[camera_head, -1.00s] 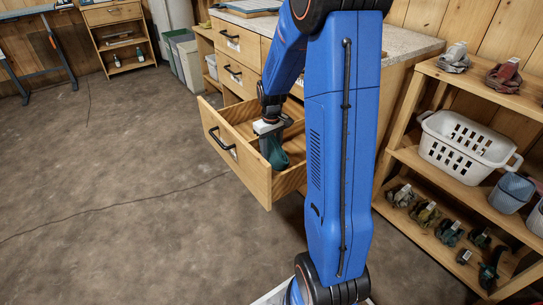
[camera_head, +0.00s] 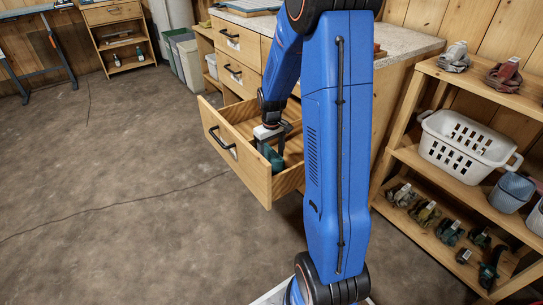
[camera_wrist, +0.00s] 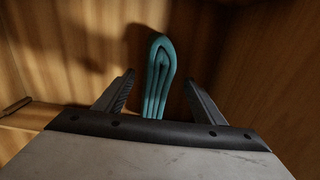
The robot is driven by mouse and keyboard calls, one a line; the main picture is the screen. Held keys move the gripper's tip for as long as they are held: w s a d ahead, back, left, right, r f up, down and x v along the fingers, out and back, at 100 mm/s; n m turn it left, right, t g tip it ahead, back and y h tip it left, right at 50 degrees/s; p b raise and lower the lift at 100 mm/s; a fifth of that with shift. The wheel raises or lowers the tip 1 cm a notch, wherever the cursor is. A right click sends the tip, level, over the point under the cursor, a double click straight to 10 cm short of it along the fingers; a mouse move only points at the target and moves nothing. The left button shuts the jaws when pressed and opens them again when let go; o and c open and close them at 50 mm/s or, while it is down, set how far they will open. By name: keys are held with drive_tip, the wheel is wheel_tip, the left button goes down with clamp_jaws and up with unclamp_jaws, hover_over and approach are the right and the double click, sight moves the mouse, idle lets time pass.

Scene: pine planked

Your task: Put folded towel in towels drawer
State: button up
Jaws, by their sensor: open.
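The folded towel (camera_head: 276,160) is teal and sits inside the open wooden drawer (camera_head: 236,168), partly hidden by the drawer's walls in the head view. In the wrist view the towel (camera_wrist: 158,82) stands on edge, its folded layers facing the camera. My gripper (camera_head: 268,134) reaches down into the drawer from above. In the wrist view my gripper (camera_wrist: 159,76) is open, with one finger on each side of the towel and a visible gap to both. A pale label is on the drawer front, too small to read.
Closed drawers (camera_head: 232,74) are stacked above the open one under the worktop. A shelf at the right holds a white basket (camera_head: 464,143) and several tools. My arm hides part of the cabinet.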

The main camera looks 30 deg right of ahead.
wheel_tip(320, 180, up, 12)
drive_tip(key=shift+f, duration=0.1)
drive_tip(key=s+a+r+t, duration=0.2)
drive_tip(key=s+a+r, duration=0.8)
drive_tip(key=s, duration=0.2)
drive_tip(key=s+a+r+t, duration=0.1)
drive_tip(key=s+a, duration=0.5)
drive_tip(key=s, duration=0.9)
drive_tip(key=shift+s+a+r+t, duration=0.2)
drive_tip(key=shift+s+t, duration=0.2)
drive_tip(key=shift+t, duration=0.5)
